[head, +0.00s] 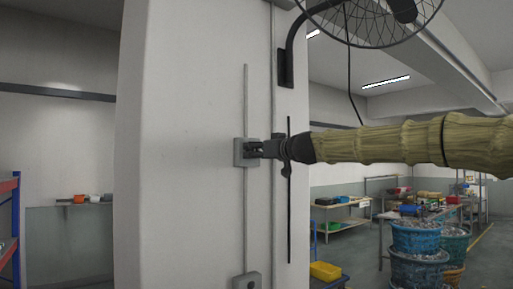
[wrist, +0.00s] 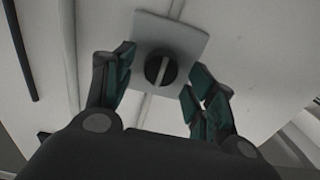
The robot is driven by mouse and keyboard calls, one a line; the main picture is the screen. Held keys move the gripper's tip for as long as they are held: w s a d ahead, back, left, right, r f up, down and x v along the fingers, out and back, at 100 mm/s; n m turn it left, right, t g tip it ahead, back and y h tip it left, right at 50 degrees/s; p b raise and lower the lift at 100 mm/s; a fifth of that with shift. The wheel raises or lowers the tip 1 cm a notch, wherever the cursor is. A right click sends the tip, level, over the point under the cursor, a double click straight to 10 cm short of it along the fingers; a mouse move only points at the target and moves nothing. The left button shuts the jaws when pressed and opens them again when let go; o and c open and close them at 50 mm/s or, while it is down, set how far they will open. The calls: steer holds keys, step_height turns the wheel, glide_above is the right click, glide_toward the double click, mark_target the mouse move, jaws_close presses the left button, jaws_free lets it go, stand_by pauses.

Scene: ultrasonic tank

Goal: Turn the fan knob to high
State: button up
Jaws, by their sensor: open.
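The fan knob (wrist: 161,68) is a round black dial with a pale bar across it, on a light grey square plate (wrist: 188,40). In the wrist view it lies between my gripper's (wrist: 159,76) two open fingers, with a gap on each side. The pale bar looks slightly tilted from the picture's vertical. In the head view the plate (head: 239,152) is on the pillar and my gripper (head: 256,149) is right at it, hiding the knob. The fan (head: 375,18) is mounted higher up, cut off by the top edge. I cannot read any markings.
The white pillar (head: 195,200) fills the middle. A conduit (head: 246,95) runs up from the plate, and a second grey box (head: 247,281) sits lower down. Blue tubs (head: 417,238) and a workbench stand at the right, away from the pillar.

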steer(key=shift+w+a, duration=0.1)
steer(key=shift+w, duration=0.05)
steer(key=shift+c, duration=0.5)
steer(key=c, duration=0.9)
steer(key=shift+m, duration=0.4)
steer(key=shift+w+f+m+b, duration=0.1)
steer(key=shift+m+b, duration=0.5)
steer(key=shift+m, duration=3.65)
steer(key=shift+f+m+b, duration=0.1)
steer(key=shift+m+b, duration=0.45)
steer(key=shift+m, duration=3.7)
